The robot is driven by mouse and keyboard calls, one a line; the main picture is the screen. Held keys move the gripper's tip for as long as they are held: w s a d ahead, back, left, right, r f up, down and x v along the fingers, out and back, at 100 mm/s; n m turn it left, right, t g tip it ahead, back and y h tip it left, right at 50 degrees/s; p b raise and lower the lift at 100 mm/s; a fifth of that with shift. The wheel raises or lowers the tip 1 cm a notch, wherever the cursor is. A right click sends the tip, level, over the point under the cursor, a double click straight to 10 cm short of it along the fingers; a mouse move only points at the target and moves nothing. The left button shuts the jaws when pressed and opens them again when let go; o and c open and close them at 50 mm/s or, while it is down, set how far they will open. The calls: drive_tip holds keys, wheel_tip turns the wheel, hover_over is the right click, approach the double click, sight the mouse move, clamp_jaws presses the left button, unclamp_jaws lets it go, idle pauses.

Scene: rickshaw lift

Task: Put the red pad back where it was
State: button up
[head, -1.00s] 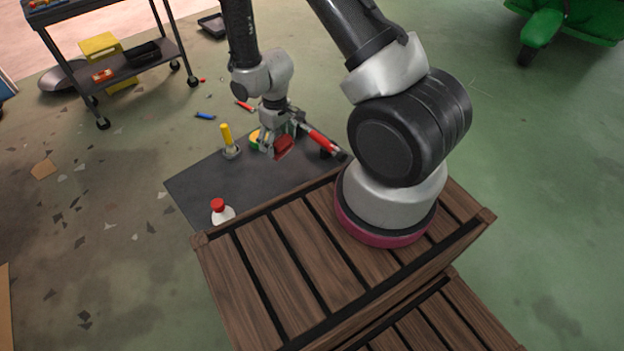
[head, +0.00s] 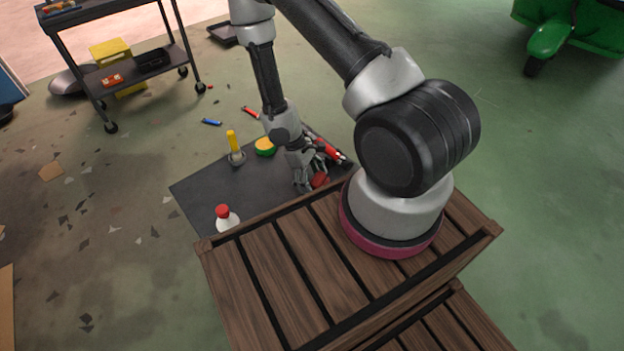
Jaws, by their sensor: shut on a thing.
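My gripper (head: 312,182) is low over the right part of the dark mat (head: 215,190), close to the wooden crate's far edge. It is shut on the red pad (head: 320,180), which shows as a small red patch at the fingertips. The fingers hide part of the pad. I cannot tell whether the pad touches the mat.
The wooden crate (head: 280,265) stands in front. A cart (head: 125,75) is at back left.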

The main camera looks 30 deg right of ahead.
drive_tip(key=shift+f, duration=0.2)
drive_tip(key=o, duration=1.1)
drive_tip(key=shift+r, duration=0.1)
